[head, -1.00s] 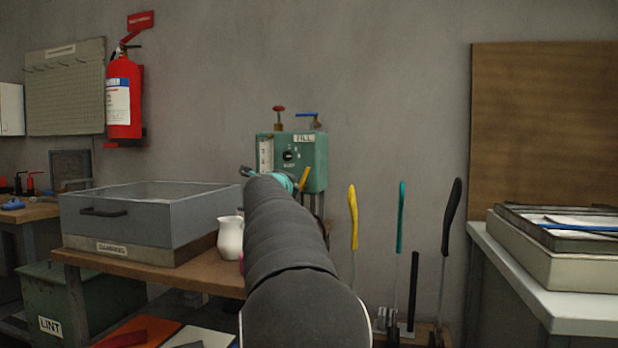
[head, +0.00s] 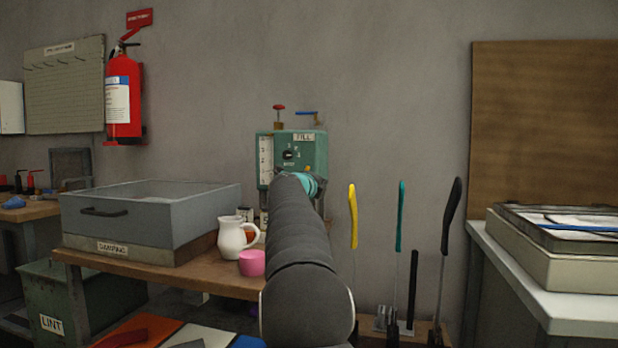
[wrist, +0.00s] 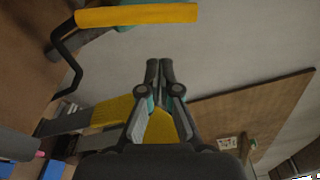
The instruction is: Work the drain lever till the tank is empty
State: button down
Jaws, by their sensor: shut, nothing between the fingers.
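The green tank box (head: 316,146) stands by the back wall, with a pale gauge strip (head: 265,160), a dial (head: 289,155) and a FILL label. The gauge level is too small to read. In the wrist view a yellow grip (wrist: 137,15) on a dark bent rod, which looks like the drain lever, lies across the top left. My gripper (wrist: 159,64) is shut and empty, its tips apart from and below that grip in the picture. In the head view my arm hides the gripper and the tank's lower part.
A white jug (head: 232,238) and a pink cup (head: 252,263) stand on the wooden bench left of my arm, beside a grey box (head: 150,216). Long-handled tools (head: 353,215) stand to the right. A yellow patterned piece (wrist: 112,116) lies behind my fingers in the wrist view.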

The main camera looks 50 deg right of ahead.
jog(key=w, duration=0.1)
jog(key=w+a+r, duration=0.1)
jog(key=w+a, duration=0.1)
jog(key=shift+r, duration=0.25)
jog(key=shift+r, duration=0.1)
jog(key=shift+w+a+r+n+p, duration=0.15)
jog(key=shift+w+a+n+p, duration=0.2)
jog(key=shift+p, duration=0.8)
